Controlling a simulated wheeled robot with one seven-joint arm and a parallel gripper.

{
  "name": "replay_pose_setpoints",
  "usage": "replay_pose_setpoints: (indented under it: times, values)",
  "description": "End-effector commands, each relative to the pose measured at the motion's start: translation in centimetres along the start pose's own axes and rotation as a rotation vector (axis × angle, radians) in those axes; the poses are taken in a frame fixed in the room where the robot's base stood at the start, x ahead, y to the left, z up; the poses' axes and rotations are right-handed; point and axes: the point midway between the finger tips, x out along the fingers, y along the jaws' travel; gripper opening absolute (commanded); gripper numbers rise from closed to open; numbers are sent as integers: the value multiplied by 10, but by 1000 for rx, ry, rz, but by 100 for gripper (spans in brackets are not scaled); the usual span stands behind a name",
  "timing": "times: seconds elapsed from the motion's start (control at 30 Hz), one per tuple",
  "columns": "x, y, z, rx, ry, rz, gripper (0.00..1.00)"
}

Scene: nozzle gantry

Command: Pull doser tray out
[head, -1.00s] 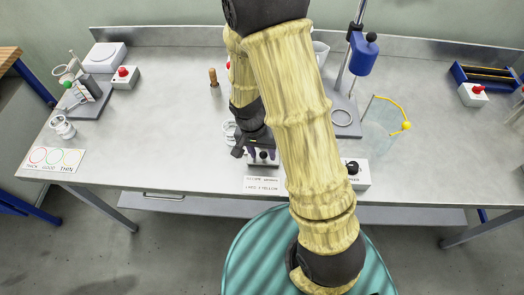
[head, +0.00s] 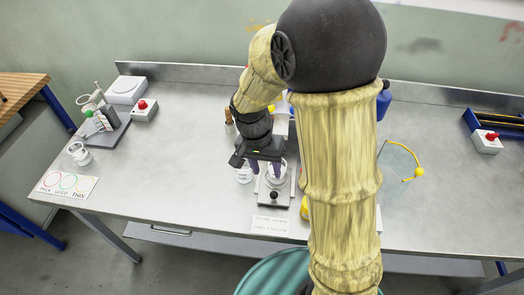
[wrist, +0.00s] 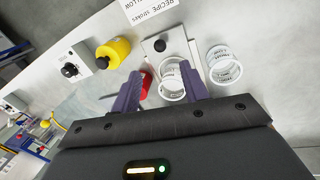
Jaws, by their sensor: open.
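The doser tray (head: 271,206) is a grey plate with a black knob at its front edge. It also shows in the wrist view (wrist: 150,47), above my fingers. A white ring-shaped cup (wrist: 171,92) with print on it appears on or over the plate, behind the knob. My gripper (head: 264,168) is open, with its purple fingers pointing down. In the wrist view my gripper (wrist: 160,90) has one finger on each side of the cup in the picture. I cannot tell whether they touch it. The knob is clear of the fingers.
A second printed white cup (wrist: 224,65) stands beside the tray. A yellow bottle (wrist: 113,52) and a box with a black knob (wrist: 72,65) are on its other side. A recipe card (head: 270,225) lies in front. My arm hides part of the bench.

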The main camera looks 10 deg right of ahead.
Motion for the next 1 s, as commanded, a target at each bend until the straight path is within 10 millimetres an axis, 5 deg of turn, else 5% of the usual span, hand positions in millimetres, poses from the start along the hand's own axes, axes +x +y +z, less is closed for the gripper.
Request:
replay_pose_setpoints:
  times: [0.33,1.0]
  values:
    - [-55,0,-1,1,1,-2,45]
    - [-57,3,0,-13,2,-12,45]
